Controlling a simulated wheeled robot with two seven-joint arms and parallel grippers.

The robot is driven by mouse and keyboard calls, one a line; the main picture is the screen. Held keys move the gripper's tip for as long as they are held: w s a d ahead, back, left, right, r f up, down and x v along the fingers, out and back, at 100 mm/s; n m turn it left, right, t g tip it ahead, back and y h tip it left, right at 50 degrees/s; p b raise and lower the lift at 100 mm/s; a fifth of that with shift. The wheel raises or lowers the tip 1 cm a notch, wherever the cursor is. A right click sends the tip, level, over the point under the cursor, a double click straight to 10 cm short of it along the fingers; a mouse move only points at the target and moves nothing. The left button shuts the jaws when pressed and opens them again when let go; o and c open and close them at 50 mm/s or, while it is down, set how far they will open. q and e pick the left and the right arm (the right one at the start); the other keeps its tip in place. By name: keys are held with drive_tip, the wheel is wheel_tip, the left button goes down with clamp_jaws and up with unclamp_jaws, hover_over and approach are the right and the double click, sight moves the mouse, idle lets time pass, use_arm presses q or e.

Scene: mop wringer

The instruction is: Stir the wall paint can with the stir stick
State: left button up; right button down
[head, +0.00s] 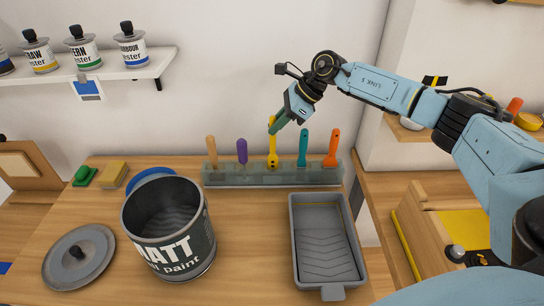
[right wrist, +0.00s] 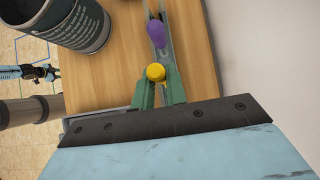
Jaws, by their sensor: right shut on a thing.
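The open, dark wall paint can (head: 170,245) stands upright on the bench at left centre in the head view. Its side also shows in the right wrist view (right wrist: 75,25). Its lid (head: 78,256) lies flat to its left. A rack (head: 225,176) at the back holds several upright tools. My right gripper (head: 277,125) is shut on the top of the yellow tool (head: 272,152), which stands in the rack's middle; its yellow end (right wrist: 155,72) sits between the green fingers in the right wrist view. I cannot tell if this is the stir stick. My left gripper is not in view.
Purple (head: 242,151) and teal (head: 303,147) tools flank the yellow one closely. A tan-handled tool (head: 211,151) and an orange one (head: 332,148) stand further out. A grey paint tray (head: 325,245) lies right of the can. Bare bench lies between can and tray.

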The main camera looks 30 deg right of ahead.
wheel_tip(320, 180, up, 6)
drive_tip(key=p, duration=0.3)
drive_tip(key=shift+f, duration=0.1)
idle(0.4)
